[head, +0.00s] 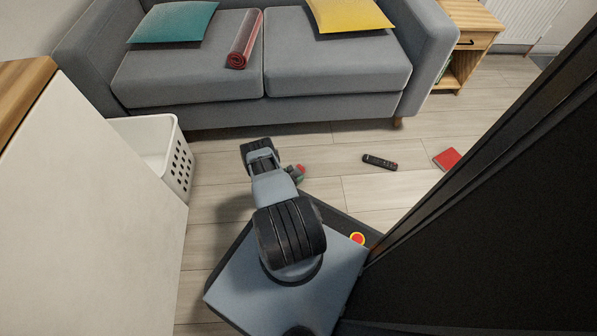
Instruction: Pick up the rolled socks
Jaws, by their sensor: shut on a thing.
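A small red and grey-green bundle, which looks like the rolled socks (300,170), shows just right of my arm's upper links, above or at the wooden floor. My gripper (293,174) is mostly hidden behind my arm; the little that shows is right at this bundle, and it is shut on it. The fingertips are too small and covered to make out. Whether the bundle touches the floor cannot be told.
A white laundry basket (181,165) stands left, beside a white cabinet (90,210). A grey sofa (190,85) is ahead. A black remote (379,162) and a red book (447,159) lie on the floor. A tall dark panel (500,220) is close on the right.

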